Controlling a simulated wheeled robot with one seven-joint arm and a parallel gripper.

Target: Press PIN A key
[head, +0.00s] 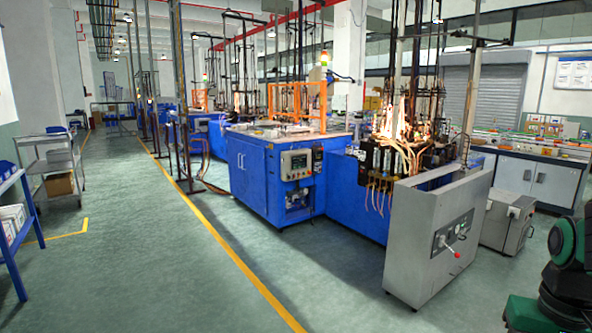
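A control panel (297,163) with a small lit screen is set in the front of the blue machine cabinet (250,175), near the middle of the picture. Small buttons sit around and below its screen, but they are too small to read, and I cannot tell a PIN A key among them. A grey box (425,215) stands to the right in front, with a dark panel (453,236) that has a red-tipped lever and small marks. My gripper is not in view; only a dark green and black jointed part, probably of my arm, shows at the lower right edge.
Open green floor (190,260) with a yellow line lies ahead and to the left. A blue shelf rack (28,200) and a grey cart (50,160) stand at the left. Flames (405,125) burn above the blue machine. A small grey cabinet (507,222) stands right of the grey box.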

